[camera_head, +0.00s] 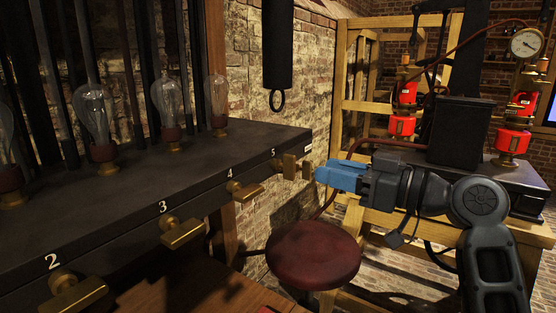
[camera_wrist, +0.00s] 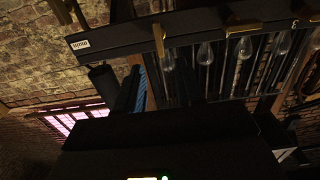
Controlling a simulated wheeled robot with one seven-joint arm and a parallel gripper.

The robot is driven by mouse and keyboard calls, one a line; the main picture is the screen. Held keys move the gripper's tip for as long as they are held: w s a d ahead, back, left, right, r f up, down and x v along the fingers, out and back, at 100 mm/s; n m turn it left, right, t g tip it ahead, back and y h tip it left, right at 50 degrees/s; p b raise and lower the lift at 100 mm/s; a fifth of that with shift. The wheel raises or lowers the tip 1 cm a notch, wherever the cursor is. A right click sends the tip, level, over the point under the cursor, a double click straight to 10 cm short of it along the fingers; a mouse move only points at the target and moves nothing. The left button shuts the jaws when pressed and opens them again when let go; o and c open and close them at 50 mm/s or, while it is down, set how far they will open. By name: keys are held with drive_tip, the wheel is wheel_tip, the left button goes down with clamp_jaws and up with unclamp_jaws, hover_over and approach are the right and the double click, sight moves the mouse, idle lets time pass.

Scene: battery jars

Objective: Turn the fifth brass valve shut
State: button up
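The fifth brass valve (camera_head: 290,168) is on the front face of the dark bench, at its right end under the number 5. Contact cannot be told. In the wrist view, the fifth valve (camera_wrist: 158,41) shows beyond a blue finger at the upper middle. The gap between the fingers is not clear.
The black bench top (camera_head: 230,150) carries several glass bulbs on brass bases. A black cylinder (camera_head: 278,45) hangs above its right end. A round red stool (camera_head: 312,254) stands below my gripper. A black box (camera_head: 460,130) and red lamps stand on the bench at right.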

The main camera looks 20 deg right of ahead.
sight(295, 162)
drive_tip(key=shift+p+x, duration=0.8)
drive_tip(key=shift+x, duration=3.15)
drive_tip(key=shift+c, duration=0.5)
clamp_jaws()
